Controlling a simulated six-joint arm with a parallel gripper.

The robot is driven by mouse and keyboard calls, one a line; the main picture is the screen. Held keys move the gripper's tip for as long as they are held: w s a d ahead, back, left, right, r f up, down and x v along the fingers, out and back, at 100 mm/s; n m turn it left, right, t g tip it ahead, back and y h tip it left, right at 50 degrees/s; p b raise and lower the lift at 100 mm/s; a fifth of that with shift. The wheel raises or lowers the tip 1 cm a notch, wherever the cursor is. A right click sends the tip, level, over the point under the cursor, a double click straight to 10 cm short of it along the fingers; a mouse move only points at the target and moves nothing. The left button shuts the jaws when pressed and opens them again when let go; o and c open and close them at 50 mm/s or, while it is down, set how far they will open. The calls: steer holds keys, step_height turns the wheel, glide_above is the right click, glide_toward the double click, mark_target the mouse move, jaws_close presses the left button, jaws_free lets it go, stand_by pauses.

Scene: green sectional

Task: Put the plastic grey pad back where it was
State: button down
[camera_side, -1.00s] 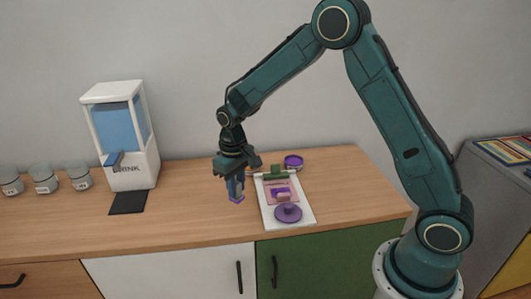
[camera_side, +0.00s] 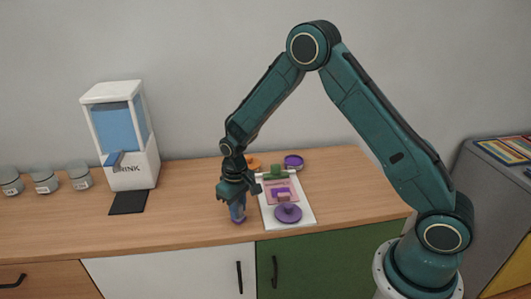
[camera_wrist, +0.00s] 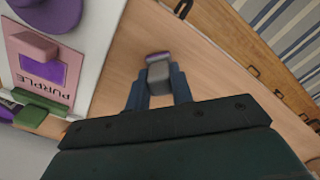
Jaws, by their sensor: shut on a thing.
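My gripper (camera_side: 238,214) is shut on a small grey pad with a purple end, which shows between the fingers in the wrist view (camera_wrist: 158,72). In the side view it is low over the wooden counter, just left of the white board (camera_side: 300,219). I cannot tell whether the pad touches the counter. The board carries a pink card (camera_side: 273,195) with a purple square, labelled PURPLE in the wrist view, a pink block (camera_side: 284,197), a purple disc (camera_side: 288,213) and a green piece (camera_side: 278,171) at its back end.
A purple round dish (camera_side: 293,161) and an orange thing (camera_side: 254,162), partly hidden by my arm, lie behind the board. A drink dispenser (camera_side: 128,150) with a black mat (camera_side: 128,202) and several jars (camera_side: 43,179) stand left. The counter between mat and gripper is clear.

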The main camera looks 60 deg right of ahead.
steer(key=shift+f, duration=0.15)
steer(key=c, duration=1.2)
jaws_free()
step_height(320, 180, up, 12)
steer(key=shift+r, duration=0.25)
